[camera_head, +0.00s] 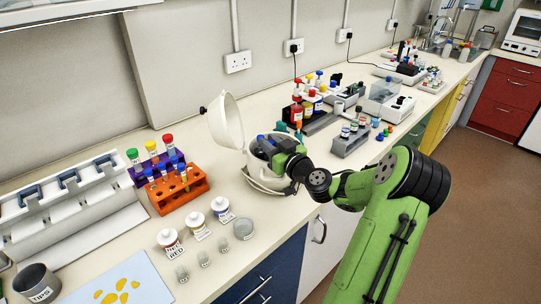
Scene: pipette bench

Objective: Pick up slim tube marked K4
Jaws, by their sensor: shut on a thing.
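My gripper (266,146) is at the open white round machine (262,180), with its jaws over the bowl. It is shut on what looks like a slim tube with a blue top (262,138); the jaws hide most of it, and I cannot read any mark. I cannot tell whether its lower end is still inside the bowl. Other slim tubes with blue and yellow caps stand in the orange rack (182,197), and their marks are too small to read.
The machine's white lid (225,120) stands open at its left. A purple rack (150,168) holds tubes with green, yellow and red caps. A grey rack (350,142) with bottles stands to the right.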

